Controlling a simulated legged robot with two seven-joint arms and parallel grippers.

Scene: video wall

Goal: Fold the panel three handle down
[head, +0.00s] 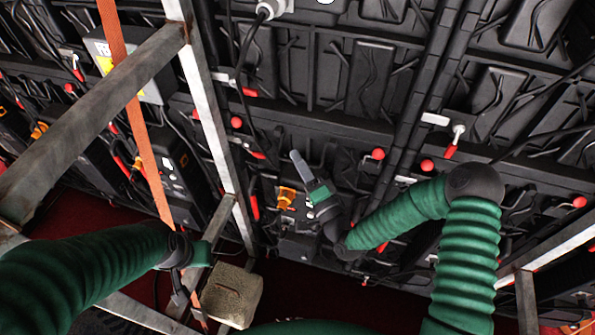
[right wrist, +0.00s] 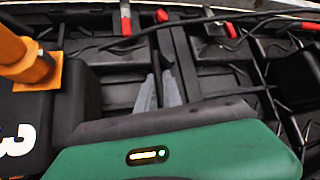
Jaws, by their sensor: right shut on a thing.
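Panel three's black control box shows its white "3" (right wrist: 15,143) at the left edge of the right wrist view, below an orange connector (right wrist: 30,65). The same connector (head: 287,197) is in the head view, just left of my right gripper (head: 297,160). In the right wrist view the grey fingers of my right gripper (right wrist: 159,88) straddle a thin dark bar, which I take for the panel handle (right wrist: 157,68). They are shut on it; its ends are hard to make out. My left gripper (head: 183,290) hangs at lower left, away from the panel; its fingers are too unclear to read.
A metal frame post (head: 212,120) and an orange strap (head: 140,130) stand left of my right gripper. A tan block (head: 232,295) is beside my left gripper. Red-knobbed levers (head: 377,154) and black cables (head: 262,70) line the wall backs.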

